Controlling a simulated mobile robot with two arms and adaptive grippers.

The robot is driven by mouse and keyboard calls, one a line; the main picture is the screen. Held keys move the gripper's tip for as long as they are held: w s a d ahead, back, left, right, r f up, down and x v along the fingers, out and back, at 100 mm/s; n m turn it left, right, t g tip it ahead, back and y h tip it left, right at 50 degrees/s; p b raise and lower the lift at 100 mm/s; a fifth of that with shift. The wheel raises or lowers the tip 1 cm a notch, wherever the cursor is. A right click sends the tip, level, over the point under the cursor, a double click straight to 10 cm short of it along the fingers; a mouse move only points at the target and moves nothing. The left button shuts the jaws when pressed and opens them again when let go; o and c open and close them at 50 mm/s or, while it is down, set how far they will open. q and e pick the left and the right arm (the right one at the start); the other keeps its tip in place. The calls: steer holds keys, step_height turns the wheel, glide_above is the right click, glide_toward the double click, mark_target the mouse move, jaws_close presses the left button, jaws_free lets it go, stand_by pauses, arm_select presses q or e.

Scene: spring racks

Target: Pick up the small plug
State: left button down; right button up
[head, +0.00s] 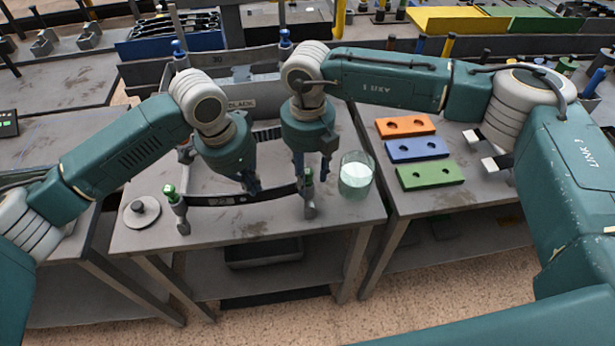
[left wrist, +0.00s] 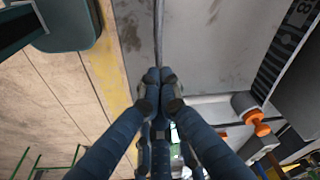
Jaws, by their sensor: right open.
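The round grey disc with a small dark knob (head: 139,212) lies at the left front of the middle table; I cannot tell whether this is the small plug. My left gripper (head: 250,188) hangs over the middle table, right of the disc and apart from it. In the left wrist view its fingertips (left wrist: 158,76) meet, with nothing clear between them. My right gripper (head: 312,177) is open and points down at the table beside the right green-topped post. No part that is surely the small plug shows in the left wrist view.
Orange (head: 405,126), blue (head: 417,148) and green (head: 430,173) blocks with holes lie on the right table.

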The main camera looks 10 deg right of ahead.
mark_target(307, 172)
steer(key=c, duration=1)
step_height(307, 172, up, 10)
steer(key=shift+r, duration=0.1)
steer(key=shift+o, duration=0.8)
jaws_close()
